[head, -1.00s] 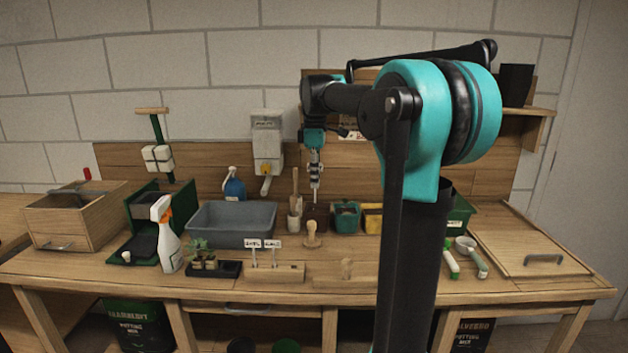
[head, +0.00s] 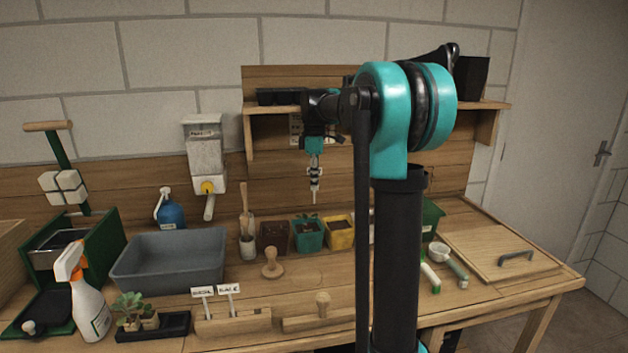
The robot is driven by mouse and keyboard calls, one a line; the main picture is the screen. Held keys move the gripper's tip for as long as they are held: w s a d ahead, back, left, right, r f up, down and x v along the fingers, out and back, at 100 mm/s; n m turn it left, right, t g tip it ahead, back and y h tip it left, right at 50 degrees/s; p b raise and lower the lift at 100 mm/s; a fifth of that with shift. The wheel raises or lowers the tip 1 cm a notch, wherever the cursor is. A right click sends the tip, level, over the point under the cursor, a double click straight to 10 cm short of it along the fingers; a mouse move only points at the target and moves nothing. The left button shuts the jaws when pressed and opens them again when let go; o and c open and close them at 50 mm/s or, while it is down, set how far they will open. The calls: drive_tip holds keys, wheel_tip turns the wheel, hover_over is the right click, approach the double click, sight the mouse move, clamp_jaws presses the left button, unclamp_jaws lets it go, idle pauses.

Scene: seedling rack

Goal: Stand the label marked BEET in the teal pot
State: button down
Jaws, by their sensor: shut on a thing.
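My gripper (head: 315,187) hangs from the arm above the teal pot (head: 309,237), fingers pointing down. It is shut on a small pale thing, apparently a plant label; its writing cannot be read at this size. The teal pot stands on the bench near the back board, between a brown pot (head: 273,237) and a yellow pot (head: 340,233). It looks filled with dark soil. The gripper tips are apart from the pot, above its rim in the picture. Two other white labels stand upright in a wooden holder (head: 240,326) at the front.
A wooden dibber (head: 270,264) stands in front of the pots. A grey tub (head: 170,259), a spray bottle (head: 88,305) and seedlings (head: 128,310) are at left. A shelf (head: 275,108) runs behind the arm. My arm hides part of the bench right of the yellow pot.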

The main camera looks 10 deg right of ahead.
wheel_tip(320, 180, down, 11)
idle(1.4)
drive_tip(key=shift+f, duration=0.1)
idle(0.3)
drive_tip(key=c, duration=1.6)
unclamp_jaws()
drive_tip(key=shift+r, duration=4.55)
